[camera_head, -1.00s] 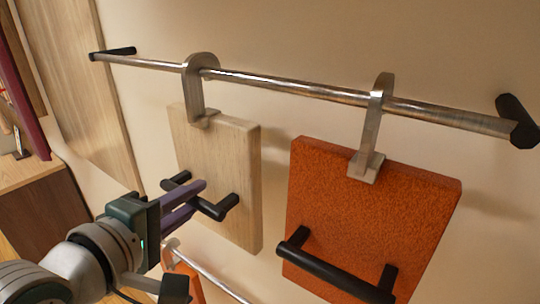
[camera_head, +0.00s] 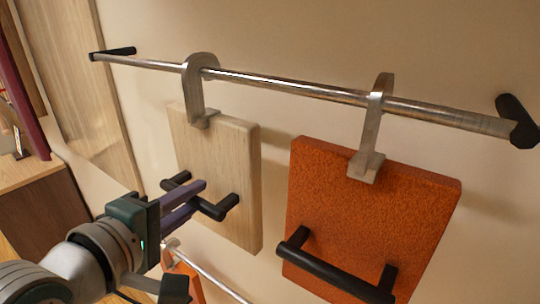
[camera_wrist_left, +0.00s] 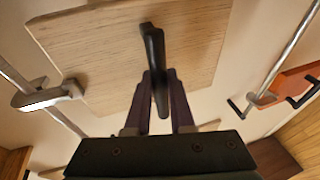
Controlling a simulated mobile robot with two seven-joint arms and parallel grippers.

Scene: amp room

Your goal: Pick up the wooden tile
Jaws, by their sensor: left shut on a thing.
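The wooden tile (camera_head: 222,150) is a pale wood square with a black bar handle (camera_head: 207,207) on its front. It hangs by a metal hook (camera_head: 195,90) from a metal rail on the wall. In the left wrist view the wooden tile (camera_wrist_left: 100,50) fills the upper part, with its handle (camera_wrist_left: 154,62) between the fingers. My left gripper (camera_head: 194,200) reaches in from the left, and its purple fingers are shut on the handle. The left gripper also shows in the left wrist view (camera_wrist_left: 160,80). My right gripper is in neither view.
The metal rail (camera_head: 290,86) runs across the wall. An orange tile (camera_head: 375,210) with a black handle hangs on it to the right, a gap away from the wooden tile. A lower rail (camera_head: 215,280) passes beneath. A wooden cabinet (camera_head: 40,215) stands at left.

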